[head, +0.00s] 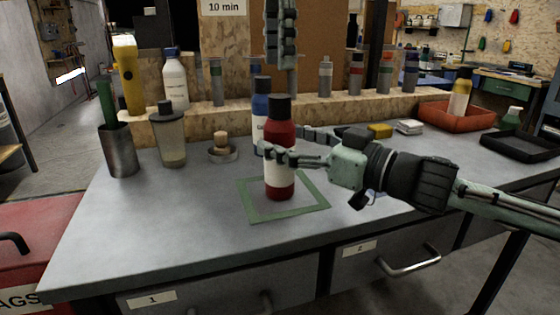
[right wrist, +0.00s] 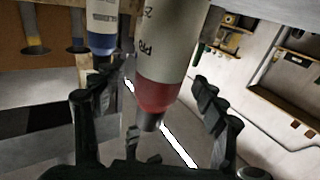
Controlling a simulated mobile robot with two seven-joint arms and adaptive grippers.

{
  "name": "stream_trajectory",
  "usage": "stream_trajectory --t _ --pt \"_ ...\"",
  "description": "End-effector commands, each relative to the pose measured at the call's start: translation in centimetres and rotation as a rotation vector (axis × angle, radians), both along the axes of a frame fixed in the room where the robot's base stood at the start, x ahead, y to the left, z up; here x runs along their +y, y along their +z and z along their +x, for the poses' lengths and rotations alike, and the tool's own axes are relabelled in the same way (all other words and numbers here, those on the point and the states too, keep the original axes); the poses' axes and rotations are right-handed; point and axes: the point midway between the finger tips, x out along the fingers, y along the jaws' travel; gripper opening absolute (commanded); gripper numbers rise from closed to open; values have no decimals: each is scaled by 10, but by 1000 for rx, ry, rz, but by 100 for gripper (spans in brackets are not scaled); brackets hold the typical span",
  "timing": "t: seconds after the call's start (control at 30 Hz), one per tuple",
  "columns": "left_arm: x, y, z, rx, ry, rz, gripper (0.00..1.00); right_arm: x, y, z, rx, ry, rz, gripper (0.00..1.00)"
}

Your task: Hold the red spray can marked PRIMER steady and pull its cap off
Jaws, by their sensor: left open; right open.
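The red spray can (head: 280,188) with a white label and black cap (head: 279,108) stands upright on the bench, inside a green square outline (head: 290,213). My right gripper (head: 284,143) is open around its body, one finger crossing in front and the other passing behind. In the right wrist view the can (right wrist: 157,95) lies between the two spread fingers (right wrist: 150,105), with part of its lettering showing. My left gripper (head: 281,62) is open above the cap, pointing down and apart from it.
A blue can (head: 261,105) stands close behind the red can. A small dish (head: 222,154), a clear cup (head: 171,140) and a metal tumbler (head: 121,155) are to the left. A red tray (head: 455,115) and black tray (head: 520,146) are at right. The front left benchtop is clear.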

Motion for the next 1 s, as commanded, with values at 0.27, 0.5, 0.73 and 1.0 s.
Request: stream_trajectory --t 0.27,0.5,0.73,1.0 --pt "0 0 0 1 -2 -1 49 14 0 11 0 -1 -1 72" --pt "-1 0 0 1 -2 -1 49 14 0 12 0 -2 -1 69" --pt "-1 0 0 1 -2 -1 49 14 0 12 1 -2 -1 40" --pt "-1 0 0 0 -2 -2 49 14 0 12 1 -2 -1 7"
